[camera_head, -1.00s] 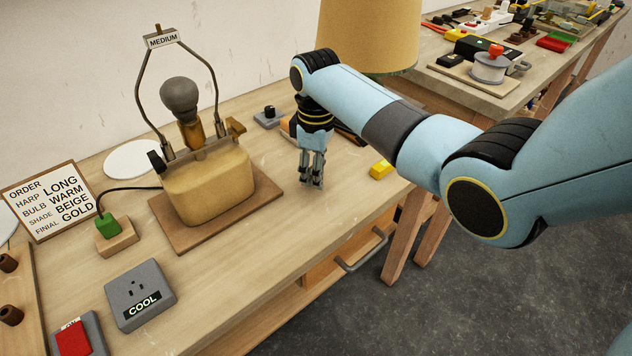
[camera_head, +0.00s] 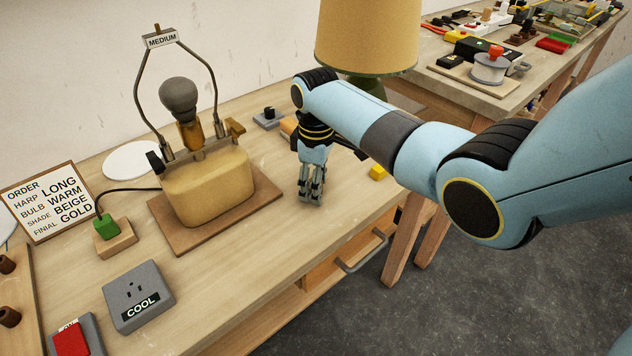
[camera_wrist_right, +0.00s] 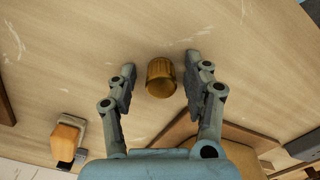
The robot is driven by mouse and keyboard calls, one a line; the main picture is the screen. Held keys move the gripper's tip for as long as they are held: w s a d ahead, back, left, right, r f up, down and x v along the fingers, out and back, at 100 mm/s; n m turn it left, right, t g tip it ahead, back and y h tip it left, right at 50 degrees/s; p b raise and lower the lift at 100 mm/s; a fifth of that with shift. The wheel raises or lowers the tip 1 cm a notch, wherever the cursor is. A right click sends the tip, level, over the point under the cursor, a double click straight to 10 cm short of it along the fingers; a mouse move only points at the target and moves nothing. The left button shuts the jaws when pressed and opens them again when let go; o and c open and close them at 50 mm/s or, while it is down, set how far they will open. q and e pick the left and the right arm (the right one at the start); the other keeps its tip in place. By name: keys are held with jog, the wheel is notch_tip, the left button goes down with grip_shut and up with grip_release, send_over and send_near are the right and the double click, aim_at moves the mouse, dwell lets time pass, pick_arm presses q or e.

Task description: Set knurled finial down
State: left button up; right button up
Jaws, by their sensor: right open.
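The knurled finial (camera_wrist_right: 161,78) is a short, ribbed, gold-brown cylinder. In the right wrist view it is on the bench top between my right gripper's fingers, with a gap on each side. My right gripper (camera_head: 310,201) is open and points down at the bench, to the right of the lamp base. In the head view the fingers hide the finial. The lamp (camera_head: 208,190) stands on a brown board (camera_head: 262,197) with a grey bulb (camera_head: 179,99) and a harp (camera_head: 142,80) tagged MEDIUM. My left gripper is out of view.
An order card (camera_head: 47,203) reads long, warm, beige, gold. A grey COOL socket box (camera_head: 140,288) and a red switch (camera_head: 72,341) are at the front left. A yellow block (camera_head: 377,172) is right of the gripper. A beige shade (camera_head: 367,38) is behind.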

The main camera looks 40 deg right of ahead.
notch_tip(320, 180, up, 12)
jog(key=p, duration=0.1)
jog(key=shift+r, duration=0.15)
dwell(0.6)
jog(key=s+a+f+m+t, duration=0.2)
jog(key=s+f+m, duration=0.1)
jog(key=s, duration=1)
jog(key=s+a+r+m+t, duration=0.1)
jog(key=s+r+m, duration=0.15)
jog(key=s, duration=0.45)
jog(key=s+a+r+m+t, duration=0.1)
jog(key=s+r, duration=0.2)
jog(key=s, duration=0.4)
notch_tip(320, 180, down, 31)
jog(key=s+d+g+h+b, duration=0.1)
jog(key=d+g+b, duration=0.15)
jog(key=b, duration=0.25)
jog(key=s+d+f+b, duration=0.1)
jog(key=s+f+b, duration=0.4)
jog(key=s+f, duration=1.4)
notch_tip(320, 180, down, 2)
jog(key=shift+f, duration=0.25)
